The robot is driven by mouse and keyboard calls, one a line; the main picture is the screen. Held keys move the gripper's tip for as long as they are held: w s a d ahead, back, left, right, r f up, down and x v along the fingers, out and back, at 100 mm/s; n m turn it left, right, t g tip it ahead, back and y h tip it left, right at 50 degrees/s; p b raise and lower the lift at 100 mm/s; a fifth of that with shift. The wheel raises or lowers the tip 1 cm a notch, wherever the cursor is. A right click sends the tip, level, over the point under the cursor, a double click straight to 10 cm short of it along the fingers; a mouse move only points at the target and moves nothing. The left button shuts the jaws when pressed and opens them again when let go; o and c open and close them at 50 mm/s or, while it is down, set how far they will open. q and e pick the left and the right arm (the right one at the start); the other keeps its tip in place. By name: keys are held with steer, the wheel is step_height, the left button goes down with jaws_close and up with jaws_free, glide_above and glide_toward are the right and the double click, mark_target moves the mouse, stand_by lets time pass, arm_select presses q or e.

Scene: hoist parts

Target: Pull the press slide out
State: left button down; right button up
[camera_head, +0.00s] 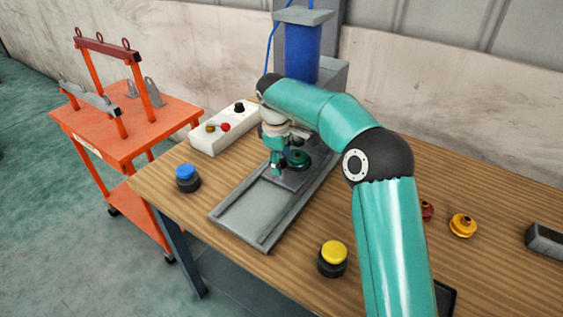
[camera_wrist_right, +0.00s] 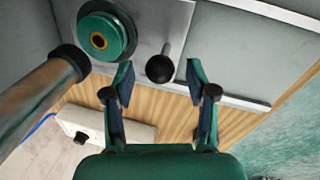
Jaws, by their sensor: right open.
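The press slide (camera_wrist_right: 150,22) is a pale metal plate in the right wrist view, bearing a round green part with a brass-coloured centre (camera_wrist_right: 100,38). Its handle ends in a black ball knob (camera_wrist_right: 160,68). In the head view the slide (camera_head: 292,180) sits under the press at the far end of its grey rail bed (camera_head: 250,206). My right gripper (camera_head: 277,168) is over the slide's near side. In the right wrist view its fingers (camera_wrist_right: 158,78) are open, one on each side of the knob, with gaps visible. The knob is hidden in the head view. My left gripper is out of view.
The blue press head (camera_head: 302,52) stands behind. A white control box (camera_head: 225,128), a blue button (camera_head: 187,178) and a yellow button (camera_head: 333,255) flank the bed. The bed's near half is empty. An orange cart (camera_head: 120,135) stands left of the table.

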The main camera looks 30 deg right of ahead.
steer(key=shift+d+f, duration=0.1)
steer(key=shift+f, duration=0.3)
steer(key=shift+c, duration=0.3)
jaws_close()
steer(key=shift+w, duration=0.1)
